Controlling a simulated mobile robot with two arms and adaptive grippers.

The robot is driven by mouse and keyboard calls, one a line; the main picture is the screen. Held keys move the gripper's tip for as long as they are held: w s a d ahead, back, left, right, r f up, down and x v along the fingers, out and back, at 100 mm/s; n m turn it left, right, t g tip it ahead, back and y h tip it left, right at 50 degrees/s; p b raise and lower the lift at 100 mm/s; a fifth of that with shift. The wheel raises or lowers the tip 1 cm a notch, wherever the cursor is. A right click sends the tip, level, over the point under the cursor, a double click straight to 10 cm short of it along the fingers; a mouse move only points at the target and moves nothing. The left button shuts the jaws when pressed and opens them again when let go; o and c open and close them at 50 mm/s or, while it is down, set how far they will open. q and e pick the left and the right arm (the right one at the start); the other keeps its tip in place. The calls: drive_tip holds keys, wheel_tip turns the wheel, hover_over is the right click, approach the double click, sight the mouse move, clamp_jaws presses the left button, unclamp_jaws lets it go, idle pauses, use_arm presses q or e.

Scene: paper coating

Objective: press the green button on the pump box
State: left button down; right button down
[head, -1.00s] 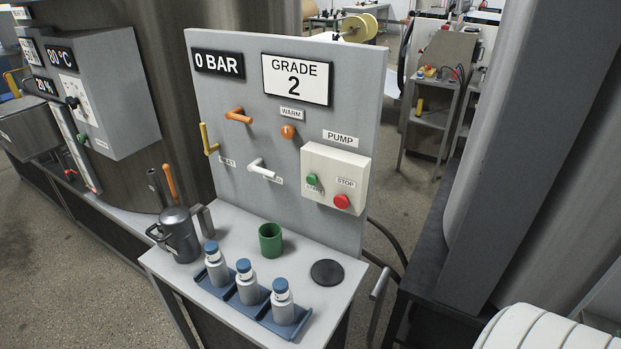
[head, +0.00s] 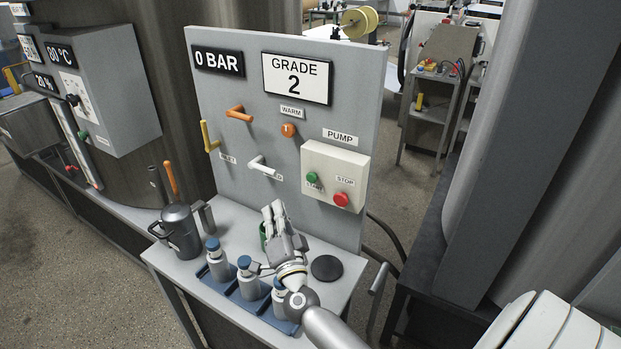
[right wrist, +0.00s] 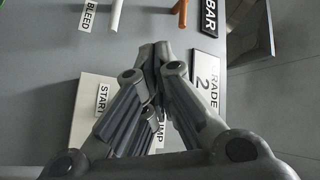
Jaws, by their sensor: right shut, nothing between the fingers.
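The white pump box (head: 324,162) is fixed to the right side of the grey panel in the head view. Its green button (head: 312,177) is on the left, beside the red stop button (head: 341,199). My right gripper (head: 273,210) is shut and empty, in front of the panel, left of and below the green button and apart from it. In the right wrist view, the shut fingers (right wrist: 153,55) cover part of the pump box (right wrist: 88,95); its START label shows but the green button is hidden. My left gripper is not in view.
Below the panel, a grey table (head: 215,212) bears a can (head: 178,230), a blue tray of bottles (head: 232,291), a green cup mostly hidden behind my gripper, and a black disc (head: 327,268). Yellow (head: 208,137), orange (head: 239,113) and white (head: 262,166) handles stick out of the panel.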

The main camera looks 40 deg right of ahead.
sight(312, 178)
drive_tip(key=shift+d+m+h, duration=0.6)
drive_tip(key=shift+d+m, duration=0.1)
drive_tip(key=shift+d, duration=0.15)
drive_tip(key=w+d+b, duration=0.1)
drive_tip(key=w+d, duration=0.2)
drive_tip(key=d, duration=0.5)
drive_tip(key=shift+w+b, duration=0.25)
drive_tip(key=shift+b, duration=0.15)
drive_tip(key=shift+d, duration=0.2)
idle(0.7)
drive_tip(key=shift+w+d, duration=0.15)
drive_tip(key=shift+d, duration=0.1)
